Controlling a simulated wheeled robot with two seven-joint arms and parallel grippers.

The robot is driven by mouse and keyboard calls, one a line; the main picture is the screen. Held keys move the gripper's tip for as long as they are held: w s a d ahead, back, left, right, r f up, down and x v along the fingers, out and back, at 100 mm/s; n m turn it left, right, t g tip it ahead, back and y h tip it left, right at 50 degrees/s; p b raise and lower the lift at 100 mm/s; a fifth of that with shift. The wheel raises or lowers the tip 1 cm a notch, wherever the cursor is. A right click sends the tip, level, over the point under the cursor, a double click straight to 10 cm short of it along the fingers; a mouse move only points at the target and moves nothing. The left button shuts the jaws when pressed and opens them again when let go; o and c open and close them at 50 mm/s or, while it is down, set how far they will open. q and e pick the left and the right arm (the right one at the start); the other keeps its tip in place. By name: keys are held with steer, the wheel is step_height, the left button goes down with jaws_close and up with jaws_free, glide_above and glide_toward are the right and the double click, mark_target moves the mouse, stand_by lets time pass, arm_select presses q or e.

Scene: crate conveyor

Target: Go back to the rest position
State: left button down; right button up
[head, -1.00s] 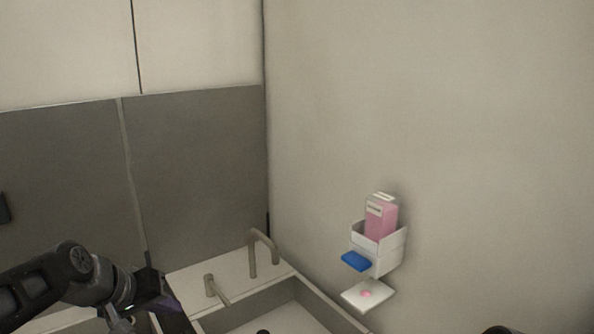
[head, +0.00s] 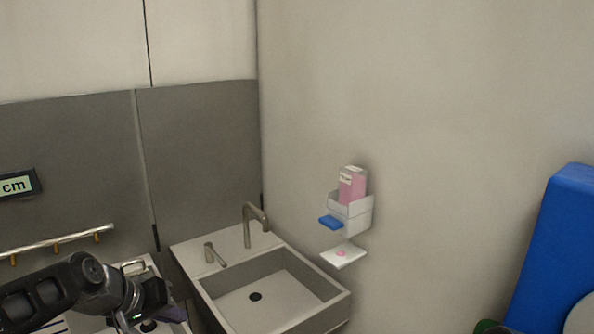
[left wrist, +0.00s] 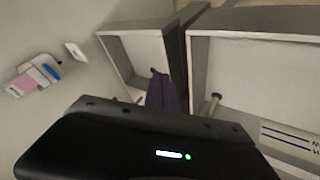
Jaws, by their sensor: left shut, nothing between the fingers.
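My left arm comes in at the lower left of the head view. Its gripper (head: 172,314) is low in the picture, left of the sink, and partly cut off by the bottom edge. In the left wrist view the dark purple fingertips (left wrist: 163,92) are together with nothing between them, in front of the sink basin. My right gripper is in neither view.
A sink (head: 285,305) with a tap (head: 249,225) stands in the corner. A wall dispenser (head: 352,212) holds a pink bottle (head: 353,186). A metal rail (head: 60,243) and a "cm" display (head: 18,185) are at left. A large blue object (head: 556,250) is at right.

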arm_select(q)
steer(key=s+d+f+g+b, duration=0.1)
steer(key=s+d+f+b, duration=0.15)
steer(key=f, duration=0.85)
steer(key=s+d+f+g+b, duration=0.15)
steer(key=d+f, duration=0.25)
steer(key=f, duration=0.8)
steer(key=s+d+f+g+b, duration=0.1)
steer(key=s+d+f+b, duration=0.15)
steer(key=f, duration=0.85)
steer(key=s+d+f+b, duration=0.1)
steer(key=s+d+f, duration=0.1)
steer(key=s+f, duration=0.4)
steer(key=s+d+f+m+g+b, duration=0.1)
steer(key=s+d+f, duration=0.2)
steer(key=s+f, duration=0.3)
steer(key=s+d+f+g, duration=0.1)
steer(key=s+d+f, duration=0.1)
steer(key=s+f, duration=0.4)
steer(key=shift+s+d+h+b, duration=0.3)
steer(key=shift+s+d+b, duration=0.1)
steer(key=shift+s, duration=0.25)
steer(key=shift+g, duration=0.25)
